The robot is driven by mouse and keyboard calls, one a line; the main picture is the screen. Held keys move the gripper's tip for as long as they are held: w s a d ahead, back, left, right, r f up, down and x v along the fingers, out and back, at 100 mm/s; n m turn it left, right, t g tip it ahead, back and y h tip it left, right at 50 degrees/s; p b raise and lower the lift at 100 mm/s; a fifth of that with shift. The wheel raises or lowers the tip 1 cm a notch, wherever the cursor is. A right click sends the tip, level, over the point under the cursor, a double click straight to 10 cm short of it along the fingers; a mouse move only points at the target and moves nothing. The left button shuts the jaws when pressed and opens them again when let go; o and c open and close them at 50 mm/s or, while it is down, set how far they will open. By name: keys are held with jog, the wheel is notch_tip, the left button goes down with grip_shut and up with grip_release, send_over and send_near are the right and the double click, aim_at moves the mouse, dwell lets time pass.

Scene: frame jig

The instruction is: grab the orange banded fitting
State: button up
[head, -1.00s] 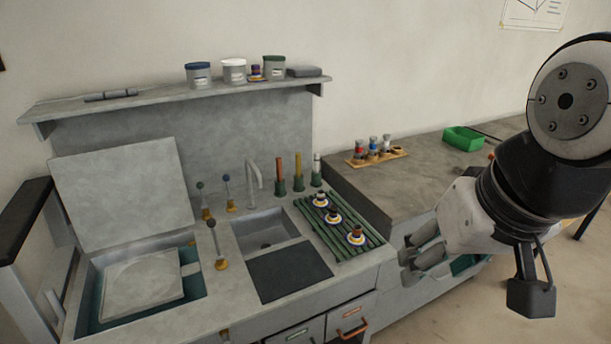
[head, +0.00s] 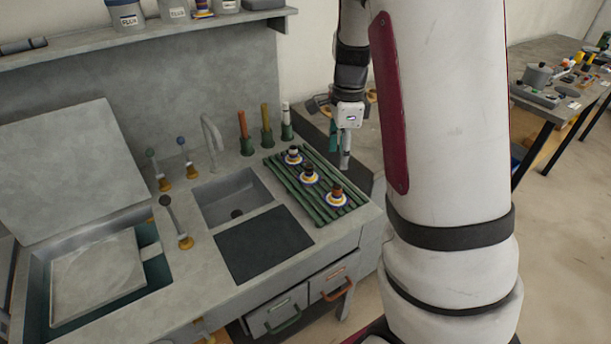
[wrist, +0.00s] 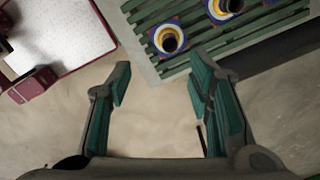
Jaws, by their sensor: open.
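The front fitting (head: 336,192) has the most orange-brown look; the middle fitting (head: 309,172) and the rear fitting (head: 293,155) look darker. Their bands are too small to tell apart surely. My gripper (head: 345,160) is right of the rack, apart from the fittings. In the wrist view my gripper (wrist: 160,88) is open and empty, with bare floor between its teal fingers. One fitting (wrist: 169,40) shows just beyond the fingertips, another (wrist: 222,8) at the top edge.
The sink basin (head: 232,198) and a dark mat (head: 263,243) lie left of the rack. A faucet (head: 212,140) and several upright handles stand behind. The shelf (head: 150,42) holds jars. A second table (head: 545,85) with parts is at far right.

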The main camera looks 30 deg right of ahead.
aim_at(338, 186)
jog(key=shift+m, duration=0.4)
jog(key=f, duration=0.3)
jog(key=w+f, duration=0.1)
jog(key=f, duration=0.5)
jog(key=shift+w+d+f+b, duration=0.2)
jog(key=shift+d+f+b, duration=0.2)
jog(key=shift+d+f, duration=0.15)
jog(key=shift+f, duration=1.2)
jog(key=shift+d+f, duration=0.1)
jog(key=shift+f, duration=1.2)
jog(key=shift+c, duration=0.2)
grip_shut()
